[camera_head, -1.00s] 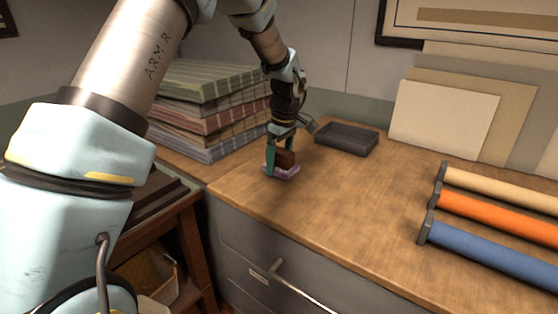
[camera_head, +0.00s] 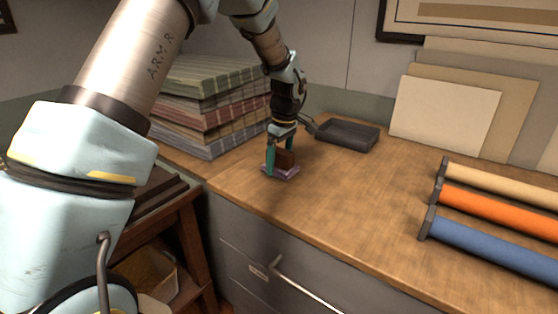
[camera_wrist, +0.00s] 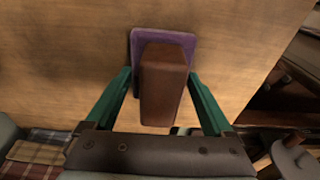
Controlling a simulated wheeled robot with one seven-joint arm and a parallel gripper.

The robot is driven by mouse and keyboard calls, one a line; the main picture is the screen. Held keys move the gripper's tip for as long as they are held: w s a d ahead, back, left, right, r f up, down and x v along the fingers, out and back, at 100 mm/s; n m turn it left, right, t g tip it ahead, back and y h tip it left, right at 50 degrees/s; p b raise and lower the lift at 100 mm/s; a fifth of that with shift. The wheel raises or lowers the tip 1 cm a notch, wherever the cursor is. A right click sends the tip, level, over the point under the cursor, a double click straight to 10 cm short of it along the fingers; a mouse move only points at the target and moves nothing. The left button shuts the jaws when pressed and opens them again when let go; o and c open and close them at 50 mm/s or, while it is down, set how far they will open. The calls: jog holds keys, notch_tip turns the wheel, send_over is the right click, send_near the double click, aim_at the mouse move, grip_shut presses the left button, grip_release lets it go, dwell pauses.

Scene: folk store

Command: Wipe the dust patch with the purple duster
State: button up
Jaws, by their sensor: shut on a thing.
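The purple duster has a flat purple pad (camera_head: 291,174) and a brown block handle (camera_head: 287,159). It is on or just above the wooden counter, near its front left edge; I cannot tell if the pad touches the wood. My gripper (camera_head: 278,160) points down, its green fingers shut on the handle. In the wrist view, the fingers (camera_wrist: 161,82) flank the brown handle (camera_wrist: 163,80), and the purple pad (camera_wrist: 137,42) shows beyond it. I cannot make out a distinct dust patch; the duster and my gripper hide some of the counter.
A stack of folded checked cloths (camera_head: 205,100) stands left of my gripper. A dark tray (camera_head: 347,136) lies close behind, to the right. Blue (camera_head: 490,248), orange and cream rolls lie at the right. The middle of the counter (camera_head: 350,195) is clear.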

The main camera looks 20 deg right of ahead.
aim_at(289, 164)
jog(key=shift+f, duration=0.2)
jog(key=shift+s, duration=0.1)
jog(key=shift+s+d+r, duration=0.1)
jog(key=shift+s+d, duration=0.3)
jog(key=shift+s, duration=0.3)
jog(key=shift+s+d+r, duration=0.1)
jog(key=shift+s+d, duration=0.3)
jog(key=shift+s, duration=0.25)
jog(key=shift+s+d+f+b, duration=0.1)
jog(key=shift+s+d+b, duration=0.2)
jog(key=shift+s, duration=0.35)
jog(key=shift+s+d+f+b, duration=0.1)
jog(key=shift+s+d+b, duration=0.1)
jog(key=shift+s+d, duration=0.7)
jog(key=shift+s, duration=0.45)
jog(key=shift+s+d, duration=0.35)
jog(key=shift+s, duration=0.45)
jog(key=shift+s+d+f, duration=0.1)
jog(key=shift+s+d, duration=0.35)
jog(key=shift+s, duration=0.35)
jog(key=shift+s+d, duration=0.4)
jog(key=shift+s, duration=0.35)
